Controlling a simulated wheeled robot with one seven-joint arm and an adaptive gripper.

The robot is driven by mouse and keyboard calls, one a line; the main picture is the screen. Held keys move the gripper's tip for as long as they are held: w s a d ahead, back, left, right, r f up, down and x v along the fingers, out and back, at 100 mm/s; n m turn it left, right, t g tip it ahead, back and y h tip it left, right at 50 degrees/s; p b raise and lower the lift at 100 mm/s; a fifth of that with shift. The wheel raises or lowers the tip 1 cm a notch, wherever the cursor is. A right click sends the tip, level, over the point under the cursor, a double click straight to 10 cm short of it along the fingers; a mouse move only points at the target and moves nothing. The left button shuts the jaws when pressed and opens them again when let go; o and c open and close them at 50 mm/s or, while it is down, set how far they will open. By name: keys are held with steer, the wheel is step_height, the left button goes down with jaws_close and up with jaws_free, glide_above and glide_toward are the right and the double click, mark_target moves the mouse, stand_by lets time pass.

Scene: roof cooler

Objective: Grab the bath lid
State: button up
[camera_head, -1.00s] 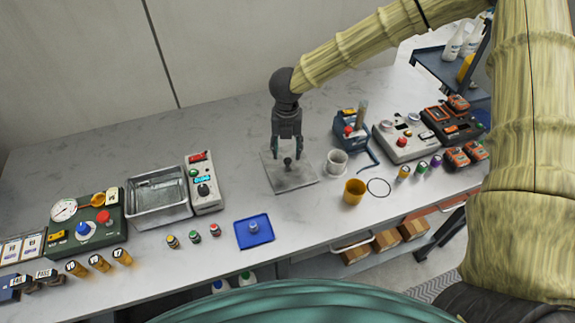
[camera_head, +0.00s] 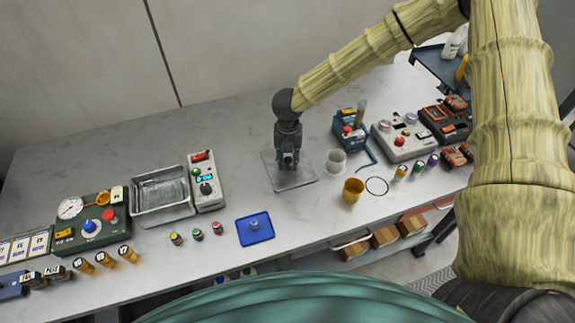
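The bath lid (camera_head: 303,181), a flat grey square plate with a dark knob, lies on the bench in the middle. My gripper (camera_head: 289,164) points straight down over the lid's centre, its fingertips at the height of the knob. The fingers hide most of the knob, and I cannot tell whether they are closed on it. The lid looks flat on the bench. The open metal bath (camera_head: 162,213) stands to the left, with its grey control box (camera_head: 207,195) beside it.
A white cup (camera_head: 335,165), a yellow cup (camera_head: 353,193) and a dark ring stand right of the lid. A blue tray (camera_head: 255,230) is in front. A green panel (camera_head: 90,228) is far left. The bench behind the bath and lid is clear.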

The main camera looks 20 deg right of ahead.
jaws_close()
steer(key=shift+r, duration=0.15)
